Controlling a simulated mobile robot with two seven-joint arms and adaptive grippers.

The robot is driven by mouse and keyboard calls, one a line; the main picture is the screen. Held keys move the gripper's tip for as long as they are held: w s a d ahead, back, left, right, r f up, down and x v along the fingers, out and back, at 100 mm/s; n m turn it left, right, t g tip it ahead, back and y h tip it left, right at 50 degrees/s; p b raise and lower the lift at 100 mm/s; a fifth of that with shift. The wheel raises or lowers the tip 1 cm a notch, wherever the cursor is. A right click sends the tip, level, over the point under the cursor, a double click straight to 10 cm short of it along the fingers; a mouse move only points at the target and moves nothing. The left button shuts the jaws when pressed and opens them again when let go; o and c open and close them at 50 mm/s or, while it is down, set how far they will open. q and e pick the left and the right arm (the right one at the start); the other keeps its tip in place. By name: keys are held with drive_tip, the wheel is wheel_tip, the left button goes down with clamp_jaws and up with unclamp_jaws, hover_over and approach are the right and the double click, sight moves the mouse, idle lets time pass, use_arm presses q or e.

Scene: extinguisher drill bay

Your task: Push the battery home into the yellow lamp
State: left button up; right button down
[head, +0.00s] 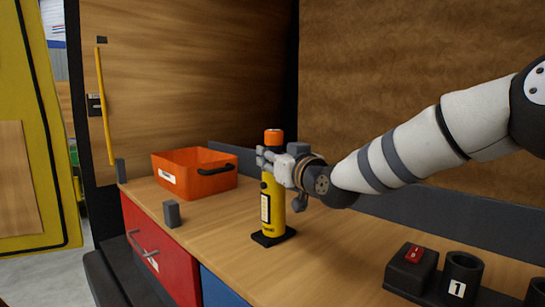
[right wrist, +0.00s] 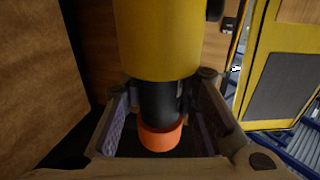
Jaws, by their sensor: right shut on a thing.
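The yellow lamp (head: 267,209) stands upright on a small black base (head: 273,237) on the bench. The battery (right wrist: 158,100) is black with an orange end; that orange end (head: 273,136) sticks up above my gripper in the head view. In the right wrist view the lamp (right wrist: 158,40) is at the top, and a length of black battery shows between its rim and the orange end. How deep the battery sits is hidden. My right gripper (head: 270,158) is shut on the battery at the lamp's mouth, with a finger on either side. My left gripper is out of view.
An orange bin (head: 194,185) stands at the back left, with a small grey block (head: 171,213) in front of it. A black holder with a red switch (head: 415,255) and a cup marked 1 (head: 462,275) stand at the front right. The bench between is clear.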

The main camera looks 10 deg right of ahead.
drive_tip(key=shift+r, duration=0.15)
drive_tip(key=c, duration=1.2)
unclamp_jaws()
drive_tip(key=v, duration=1.2)
